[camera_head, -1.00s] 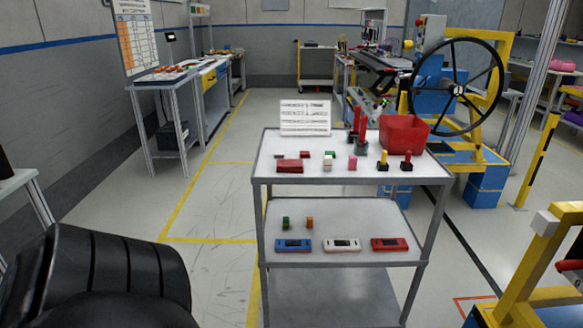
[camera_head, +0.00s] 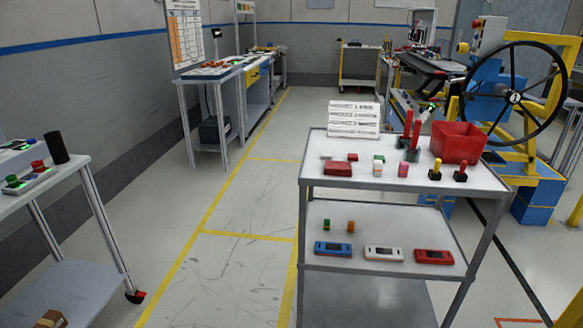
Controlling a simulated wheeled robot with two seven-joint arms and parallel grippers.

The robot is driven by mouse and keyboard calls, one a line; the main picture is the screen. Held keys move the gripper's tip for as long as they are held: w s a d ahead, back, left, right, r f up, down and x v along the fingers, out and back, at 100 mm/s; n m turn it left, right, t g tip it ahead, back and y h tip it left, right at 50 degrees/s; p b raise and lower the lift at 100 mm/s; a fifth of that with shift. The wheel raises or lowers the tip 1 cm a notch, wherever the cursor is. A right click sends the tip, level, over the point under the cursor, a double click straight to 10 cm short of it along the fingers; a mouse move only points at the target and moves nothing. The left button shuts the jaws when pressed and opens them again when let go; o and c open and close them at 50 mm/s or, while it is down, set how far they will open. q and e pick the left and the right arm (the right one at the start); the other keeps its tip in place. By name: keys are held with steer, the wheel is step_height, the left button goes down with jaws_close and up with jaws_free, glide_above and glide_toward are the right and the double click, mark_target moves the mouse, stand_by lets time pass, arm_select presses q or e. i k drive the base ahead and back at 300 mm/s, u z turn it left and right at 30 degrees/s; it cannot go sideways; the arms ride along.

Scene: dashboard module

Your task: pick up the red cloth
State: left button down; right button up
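A flat dark red piece (camera_head: 338,168), which looks like the folded red cloth, lies on the top shelf of the grey cart (camera_head: 420,182), near its left edge. It is small and far off, so I cannot be sure of its material. A smaller red piece (camera_head: 352,157) lies just behind it. Neither of my grippers is in view.
A red bin (camera_head: 457,142), a white sign (camera_head: 353,119) and small coloured parts stand on the cart. Its lower shelf holds coloured modules (camera_head: 383,253). Another table (camera_head: 62,185) stands at the left. A large black wheel (camera_head: 515,97) is behind right. Floor between the tables is clear.

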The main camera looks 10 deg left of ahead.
mark_target(332, 168)
steer(key=u, duration=0.6)
steer(key=i, duration=1.05)
steer(key=z, duration=0.05)
